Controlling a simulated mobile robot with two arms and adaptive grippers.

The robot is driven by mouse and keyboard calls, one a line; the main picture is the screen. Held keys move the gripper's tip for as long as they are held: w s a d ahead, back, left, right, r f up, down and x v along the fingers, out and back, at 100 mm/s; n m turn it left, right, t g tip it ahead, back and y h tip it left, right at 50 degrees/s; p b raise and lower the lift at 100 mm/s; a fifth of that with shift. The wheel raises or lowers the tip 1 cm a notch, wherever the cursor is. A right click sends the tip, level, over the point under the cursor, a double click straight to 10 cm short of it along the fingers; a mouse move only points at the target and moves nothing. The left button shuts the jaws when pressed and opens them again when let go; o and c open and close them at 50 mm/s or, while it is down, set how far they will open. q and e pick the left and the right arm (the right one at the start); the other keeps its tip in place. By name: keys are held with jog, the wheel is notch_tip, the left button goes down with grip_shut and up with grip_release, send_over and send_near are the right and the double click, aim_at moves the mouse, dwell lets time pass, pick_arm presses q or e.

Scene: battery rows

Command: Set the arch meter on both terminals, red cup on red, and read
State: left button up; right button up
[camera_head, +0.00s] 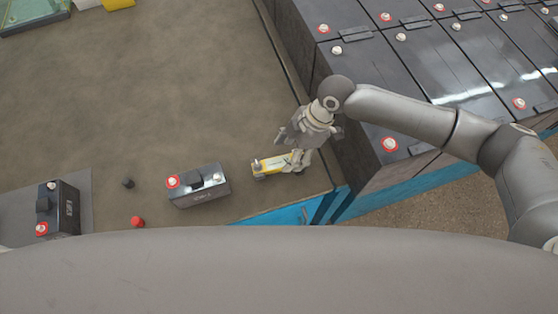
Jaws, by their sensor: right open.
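The yellow-and-white arch meter (270,165) lies on the brown bench top. The meter's cups cannot be made out. A dark battery (200,192) stands just left of the meter. Its red-ringed terminal (172,181) is at the left end and its pale terminal (224,170) at the right end. Both terminals are bare. My left gripper is out of view.
A black cap (128,183) and a red cap (138,222) lie left of the battery. Another battery (62,212) stands on a grey mat (18,215) at far left. Rows of large batteries (455,75) fill the right. The bench's middle (140,90) is clear.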

aim_at(279, 162)
jog(key=shift+x, duration=0.95)
jog(key=x, duration=0.1)
jog(key=p+x, duration=0.1)
jog(key=x, duration=0.2)
jog(key=shift+w+a, duration=0.2)
jog(key=shift+w, duration=0.15)
jog(key=shift+a+f+p, duration=0.2)
jog(key=shift+f+p, duration=0.1)
jog(key=shift+f, duration=0.3)
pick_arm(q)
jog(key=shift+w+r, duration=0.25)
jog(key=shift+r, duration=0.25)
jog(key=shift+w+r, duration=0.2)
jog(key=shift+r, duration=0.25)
pick_arm(e)
jog(key=shift+c, duration=0.3)
jog(key=c, duration=1.2)
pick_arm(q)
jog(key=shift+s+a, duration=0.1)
pick_arm(e)
jog(key=shift+c, duration=0.4)
jog(key=shift+r, duration=0.15)
